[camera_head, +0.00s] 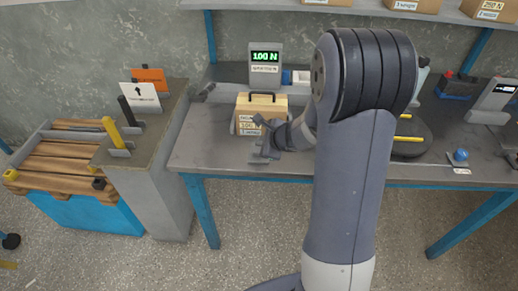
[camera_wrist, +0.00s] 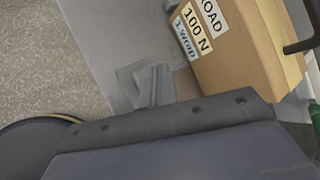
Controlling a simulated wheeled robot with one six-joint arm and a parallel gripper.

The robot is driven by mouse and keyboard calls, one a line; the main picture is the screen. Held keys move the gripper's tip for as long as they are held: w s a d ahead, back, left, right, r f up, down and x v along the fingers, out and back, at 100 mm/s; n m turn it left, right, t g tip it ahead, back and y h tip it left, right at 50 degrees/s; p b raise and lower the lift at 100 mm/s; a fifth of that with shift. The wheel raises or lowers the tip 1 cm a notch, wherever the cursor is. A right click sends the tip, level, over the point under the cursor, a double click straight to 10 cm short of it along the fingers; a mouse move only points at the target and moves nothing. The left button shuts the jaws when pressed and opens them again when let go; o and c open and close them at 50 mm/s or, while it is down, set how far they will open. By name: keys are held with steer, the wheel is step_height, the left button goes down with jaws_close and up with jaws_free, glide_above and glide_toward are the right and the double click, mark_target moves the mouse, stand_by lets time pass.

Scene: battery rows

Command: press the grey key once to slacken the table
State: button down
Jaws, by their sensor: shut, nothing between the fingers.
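I cannot make out a grey key for certain in either view. A small dark grey piece (camera_head: 206,90) sits at the left back edge of the grey bench (camera_head: 215,150); its shape is too small to read. My gripper (camera_head: 261,153) is shut and empty over the front of the bench, just before a cardboard load box (camera_head: 247,126). In the wrist view its grey fingers (camera_wrist: 152,86) show together beside the box (camera_wrist: 238,65), which is marked 100 N. I cannot tell whether the fingers touch the bench.
A display (camera_head: 265,56) reading 100 N stands behind the box. My arm hides the bench's middle. At right are a dark round piece with yellow strips (camera_head: 411,139) and a blue knob (camera_head: 460,155). At left are black (camera_head: 127,111) and yellow (camera_head: 113,133) levers and a wooden pallet (camera_head: 62,165).

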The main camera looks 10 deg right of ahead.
steer(key=shift+f+b, duration=0.4)
steer(key=shift+b, duration=0.05)
steer(key=shift+f+b, duration=0.9)
steer(key=shift+b, duration=0.05)
stand_by(0.8)
steer(key=shift+r, duration=0.15)
stand_by(0.3)
steer(key=shift+r+p, duration=1.1)
steer(key=shift+r, duration=0.1)
step_height(320, 180, up, 5)
steer(key=p, duration=0.4)
steer(key=shift+r, duration=0.1)
steer(key=shift+f, duration=0.2)
